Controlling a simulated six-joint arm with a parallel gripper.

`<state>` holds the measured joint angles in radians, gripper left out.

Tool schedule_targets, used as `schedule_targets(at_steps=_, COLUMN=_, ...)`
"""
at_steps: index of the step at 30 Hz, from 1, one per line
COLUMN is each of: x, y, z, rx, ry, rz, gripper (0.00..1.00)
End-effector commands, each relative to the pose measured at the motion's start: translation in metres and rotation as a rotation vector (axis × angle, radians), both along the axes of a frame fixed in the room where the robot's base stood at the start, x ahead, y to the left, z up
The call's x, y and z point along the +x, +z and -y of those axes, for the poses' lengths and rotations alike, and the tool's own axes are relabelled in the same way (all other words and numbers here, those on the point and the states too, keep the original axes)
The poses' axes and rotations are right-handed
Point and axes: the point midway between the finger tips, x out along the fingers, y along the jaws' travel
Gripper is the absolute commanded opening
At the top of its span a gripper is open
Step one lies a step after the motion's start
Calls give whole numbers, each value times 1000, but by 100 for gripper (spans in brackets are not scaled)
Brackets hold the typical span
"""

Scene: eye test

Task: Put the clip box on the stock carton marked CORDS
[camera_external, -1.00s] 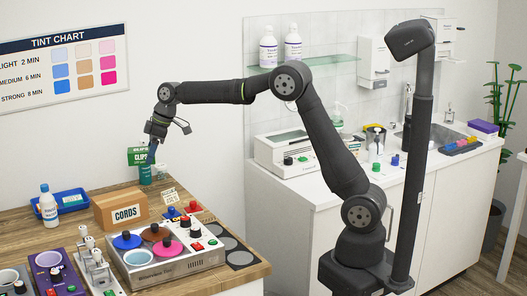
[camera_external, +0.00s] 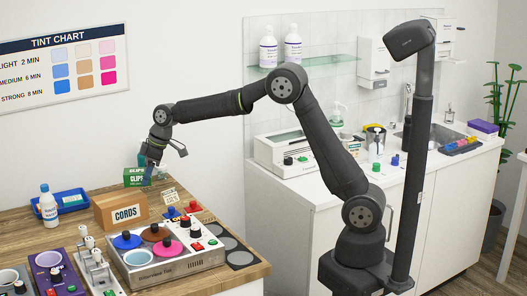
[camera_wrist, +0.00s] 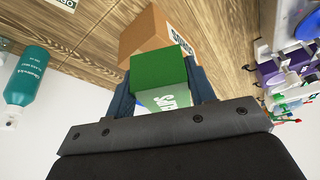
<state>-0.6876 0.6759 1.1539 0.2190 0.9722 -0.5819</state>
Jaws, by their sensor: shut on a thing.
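My gripper (camera_external: 150,166) points down and is shut on the green clip box (camera_external: 137,178), which is marked CLIPS. In the wrist view the clip box (camera_wrist: 158,70) sits between the two dark fingers (camera_wrist: 163,92). The brown stock carton marked CORDS (camera_external: 122,213) stands on the wooden counter, just below and left of the box in the external view. The carton (camera_wrist: 145,30) also shows beyond the box in the wrist view, partly covered by it. I cannot tell whether the box touches the carton.
A teal bottle (camera_wrist: 28,75) stands near the gripper in the wrist view. Left of the carton are a blue tray (camera_external: 70,198) and a white bottle (camera_external: 48,207).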

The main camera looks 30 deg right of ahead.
Motion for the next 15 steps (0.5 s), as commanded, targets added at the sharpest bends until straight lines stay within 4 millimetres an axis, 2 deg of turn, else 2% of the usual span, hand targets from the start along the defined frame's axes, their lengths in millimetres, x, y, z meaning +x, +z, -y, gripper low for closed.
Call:
schedule_targets(at_steps=5, x=-1, y=-9, z=-6, rx=-1, ry=0, rz=-1, gripper=25)
schedule_targets(at_steps=12, x=-1, y=-41, z=-6, rx=0, ry=-1, rz=-2, gripper=25)
schedule_targets(at_steps=15, x=-1, y=-44, z=-6, rx=1, ry=-1, rz=0, gripper=25)
